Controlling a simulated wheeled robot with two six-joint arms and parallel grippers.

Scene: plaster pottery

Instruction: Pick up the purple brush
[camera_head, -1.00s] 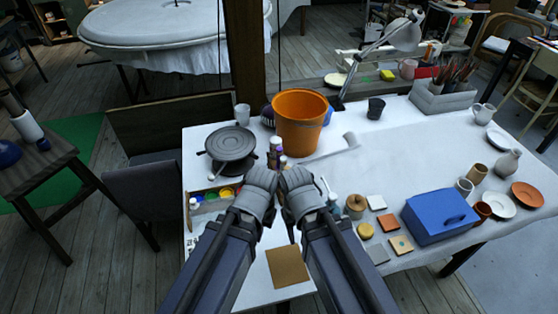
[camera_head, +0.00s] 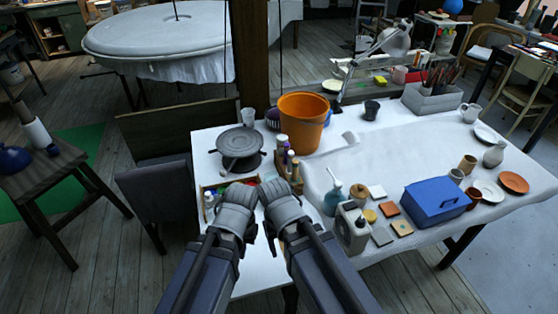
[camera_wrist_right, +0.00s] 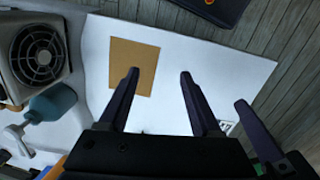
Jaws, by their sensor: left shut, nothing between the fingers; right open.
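I cannot make out a purple brush for sure. A dark purple, ribbed thing (camera_head: 272,117) shows behind the left side of the orange bucket (camera_head: 302,122), partly hidden by it. My left gripper (camera_head: 243,188) is shut and empty over the front left of the table. My right gripper (camera_head: 274,185) is close beside it, over the front of the table; its fingers are hidden in the head view. In the right wrist view it is open (camera_wrist_right: 158,76), with nothing between its fingers, above the white table near a tan square (camera_wrist_right: 135,65). Both grippers are well short of the purple thing.
A dark round turntable (camera_head: 239,146) stands left of the bucket. Small bottles (camera_head: 285,155) stand before the bucket. A teal bottle (camera_head: 332,198), a fan box (camera_head: 352,226) and a blue box (camera_head: 435,200) stand to the right.

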